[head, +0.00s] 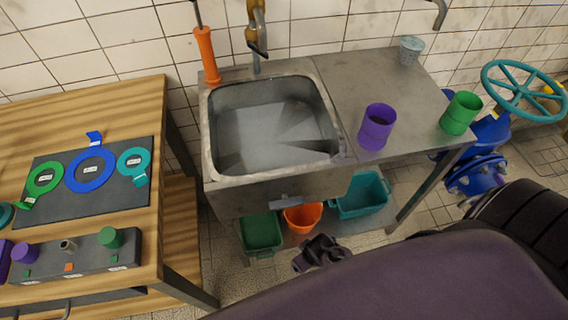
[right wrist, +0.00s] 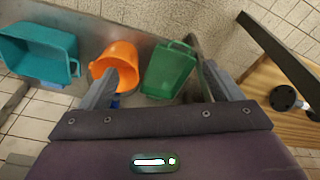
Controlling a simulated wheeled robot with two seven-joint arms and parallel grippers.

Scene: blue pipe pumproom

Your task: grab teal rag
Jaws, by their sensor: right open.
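I cannot make out a teal rag in either view. My right gripper (head: 322,252) is low in front of the sink's lower shelf, near the orange bucket (head: 303,216). In the right wrist view my right gripper (right wrist: 160,70) is open and empty, its fingers spread wide. The orange bucket (right wrist: 118,62) is by the left finger and the green bin (right wrist: 168,70) is between the fingers, beyond them. The teal bin (right wrist: 40,52) is to the left; it also shows in the head view (head: 362,196). My left gripper is not in view.
The metal sink (head: 272,178) stands above the shelf. A purple cup (head: 376,127), green cup (head: 460,113) and small grey bucket (head: 410,50) are on its counter. A wooden workbench (head: 90,105) is at left. A teal valve wheel (head: 524,90) is at right.

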